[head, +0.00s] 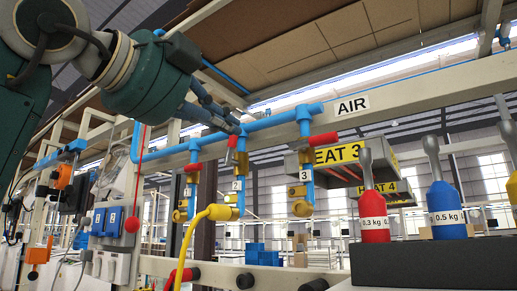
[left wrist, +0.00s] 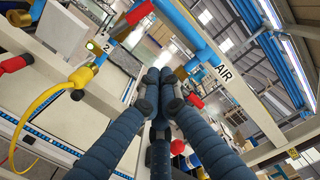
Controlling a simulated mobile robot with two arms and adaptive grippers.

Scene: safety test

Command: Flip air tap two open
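Air tap two hangs on a blue drop pipe marked 2 (head: 237,185), with a brass fitting and a yellow hose (head: 222,212) below. A red handle (head: 232,142) shows at its top, tilted near upright. My left gripper (head: 236,127) is just above that handle, in front of the blue pipe; I cannot tell whether it touches. In the left wrist view its dark fingers (left wrist: 161,76) meet at the tips with nothing seen between them. The label 2 (left wrist: 108,47) and a red handle (left wrist: 140,12) lie to the upper left of the tips. My right gripper is not in view.
The blue header pipe (head: 270,122) runs along a pale beam. Red (head: 375,212) and blue (head: 444,210) weights stand on a dark block (head: 430,262) at the right.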

